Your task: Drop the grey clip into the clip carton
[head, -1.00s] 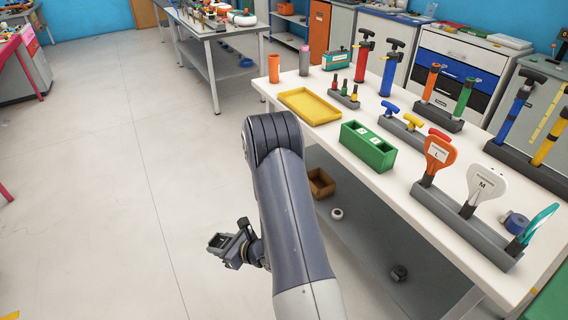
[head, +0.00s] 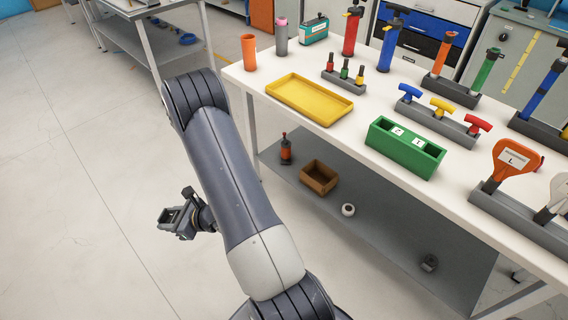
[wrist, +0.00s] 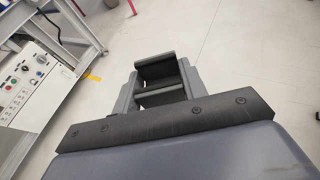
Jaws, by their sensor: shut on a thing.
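My gripper (head: 176,222) hangs low over the open floor, left of the workbench; it also shows in the wrist view (wrist: 158,86). Its jaws are shut on a dark grey piece (wrist: 156,71), which appears to be the grey clip. Its full shape is hard to make out between the fingers. A small brown open box (head: 319,178), possibly the clip carton, sits on the bench's lower shelf, to the right of my gripper and apart from it. I cannot read any label on it.
The white bench top (head: 345,135) holds a yellow tray (head: 310,99), a green two-part box (head: 404,147), pumps and tool racks. On the grey lower shelf (head: 390,225) are a dark red bottle (head: 286,150) and a white roll (head: 348,210). The floor at left is clear.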

